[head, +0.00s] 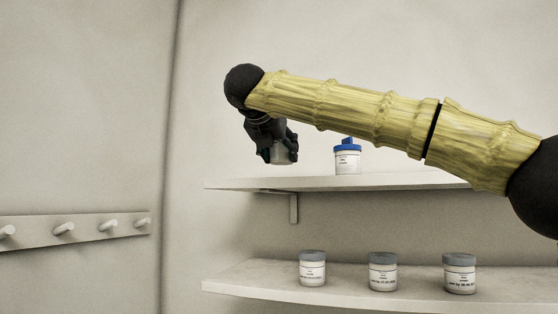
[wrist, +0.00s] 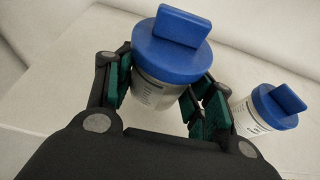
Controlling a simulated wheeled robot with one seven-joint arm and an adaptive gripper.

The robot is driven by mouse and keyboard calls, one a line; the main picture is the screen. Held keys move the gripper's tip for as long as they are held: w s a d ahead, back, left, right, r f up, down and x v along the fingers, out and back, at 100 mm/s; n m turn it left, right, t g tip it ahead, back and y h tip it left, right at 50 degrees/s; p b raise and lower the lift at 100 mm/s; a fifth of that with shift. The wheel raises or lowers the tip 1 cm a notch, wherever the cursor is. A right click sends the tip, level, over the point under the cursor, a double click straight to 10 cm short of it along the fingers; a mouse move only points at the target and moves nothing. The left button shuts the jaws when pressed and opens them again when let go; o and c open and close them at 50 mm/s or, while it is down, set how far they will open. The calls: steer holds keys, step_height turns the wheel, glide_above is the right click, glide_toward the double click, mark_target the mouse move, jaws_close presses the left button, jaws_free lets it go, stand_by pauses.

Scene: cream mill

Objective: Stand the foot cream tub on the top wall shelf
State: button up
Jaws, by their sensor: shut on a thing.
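My gripper (head: 278,146) is shut on a tub with a blue winged lid, over the left part of the top wall shelf (head: 240,184). In the wrist view the held tub (wrist: 158,92) sits between the two green-padded fingers (wrist: 165,95), its lid towards the camera. In the head view the fingers cover much of this tub (head: 281,155), and its lid is hidden. It looks upright. I cannot tell whether its base touches the shelf. Its label is too small to read, so the foot cream name cannot be confirmed.
Another blue-lidded tub (head: 347,159) stands on the top shelf, just right of my gripper; it also shows in the wrist view (wrist: 265,110). Three grey-lidded tubs (head: 383,272) stand on the lower shelf (head: 240,277). A peg rail (head: 85,228) is at left.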

mark_target(277, 161)
steer(key=shift+w+a+f+p, duration=0.2)
steer(key=shift+w+f+p, duration=0.15)
steer(key=shift+f, duration=0.25)
steer(key=shift+s+d+f+p, duration=0.1)
steer(key=shift+f+p, duration=0.25)
steer(key=shift+f, duration=0.1)
steer(key=shift+s+d+f+p, duration=0.1)
steer(key=shift+f+p, duration=0.2)
steer(key=shift+f, duration=0.35)
steer(key=shift+w+a+f, duration=0.1)
steer(key=shift+f, duration=0.15)
steer(key=o, duration=1.2)
steer(key=shift+o, duration=0.2)
